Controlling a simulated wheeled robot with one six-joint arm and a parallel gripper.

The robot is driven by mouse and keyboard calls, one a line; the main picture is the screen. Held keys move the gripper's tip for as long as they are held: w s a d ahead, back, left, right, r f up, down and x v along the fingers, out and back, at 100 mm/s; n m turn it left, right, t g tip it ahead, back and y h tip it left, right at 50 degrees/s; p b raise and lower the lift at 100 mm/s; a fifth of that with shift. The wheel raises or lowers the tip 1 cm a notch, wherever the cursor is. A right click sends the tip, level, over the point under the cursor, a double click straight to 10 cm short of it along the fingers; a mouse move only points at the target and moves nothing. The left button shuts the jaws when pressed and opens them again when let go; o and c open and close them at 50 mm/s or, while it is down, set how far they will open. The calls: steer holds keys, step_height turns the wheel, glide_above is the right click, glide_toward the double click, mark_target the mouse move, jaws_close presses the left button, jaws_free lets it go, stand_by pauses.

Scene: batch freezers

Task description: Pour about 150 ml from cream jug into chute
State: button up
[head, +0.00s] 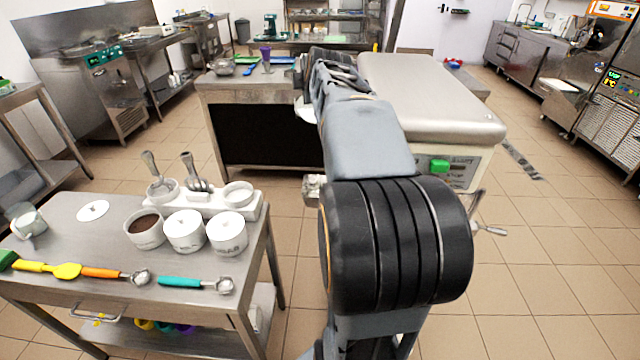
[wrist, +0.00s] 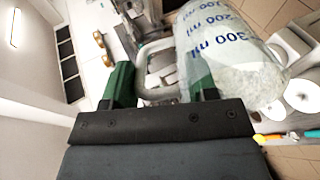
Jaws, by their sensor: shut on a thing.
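My gripper (wrist: 158,92), with green fingers, is shut on the handle of a see-through jug (wrist: 222,40) in the wrist view. The jug has blue ml marks. Pale, whitish stuff shows near its lower right end in that view. The view is strongly rolled, so I cannot tell the jug's exact tilt, and no stream of liquid shows. In the head view my own arm hides the gripper and most of what is beyond it. A beige machine (head: 430,95) with a green button stands just right of my arm. I cannot make out the chute in either view.
A steel table (head: 60,315) at the left holds white tubs (head: 184,232), coloured scoops and a small clear vessel (head: 27,220) with white contents. A dark-fronted counter (head: 262,125) stands behind my arm. Tiled floor is free at the right.

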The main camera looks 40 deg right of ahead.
steer(key=shift+r+p, duration=0.1)
steer(key=shift+p, duration=0.25)
stand_by(0.3)
steer(key=p, duration=0.3)
steer(key=shift+w+d+g+y+p, duration=0.1)
steer(key=shift+w+g+y+p, duration=0.1)
steer(key=shift+g+y+p, duration=0.15)
steer(key=f+g+p, duration=0.1)
steer(key=p, duration=0.2)
steer(key=shift+w+d, duration=0.1)
steer(key=shift+w, duration=0.05)
steer(key=shift+w+d+f+g+y+p, duration=0.1)
steer(key=shift+w+f+g+y+p, duration=0.15)
steer(key=shift+f+g+y+p, duration=0.65)
steer(key=shift+f+t+h+p, duration=0.1)
steer(key=shift+t+h+p, duration=0.15)
steer(key=shift+h+p, duration=0.2)
steer(key=shift+p, duration=0.55)
